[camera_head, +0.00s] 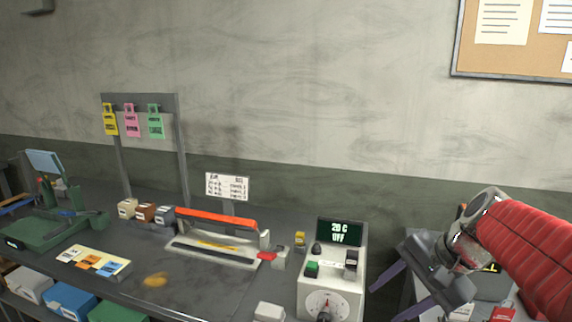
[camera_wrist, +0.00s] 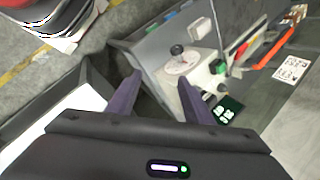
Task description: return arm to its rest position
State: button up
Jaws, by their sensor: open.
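My gripper (camera_head: 387,293) is at the right of the head view, on the end of my red-sleeved arm. Its two purple-grey fingers are spread apart, with nothing between them. In the wrist view my gripper (camera_wrist: 158,92) also shows open and empty. It is to the right of a white control box (camera_head: 331,292), apart from it in the head view. In the wrist view the box (camera_wrist: 178,68) lies beyond the fingers.
A grey bench (camera_head: 200,298) carries a sealer with a red bar (camera_head: 215,219), small boxes (camera_head: 145,212) and a green tray (camera_head: 45,232). A rack (camera_head: 180,150) holds coloured tags. A second surface with items (camera_head: 490,287) lies under my arm.

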jog(key=s+a+f+n+t+h, duration=0.1)
jog(key=s+a+n+h, duration=0.1)
jog(key=s+n, duration=0.3)
jog(key=s+a+f+n+h, duration=0.2)
jog(key=s+n, duration=0.4)
jog(key=s, duration=0.2)
jog(key=shift+a+f+t, duration=0.3)
jog(key=shift+a+t, duration=0.1)
dwell(0.5)
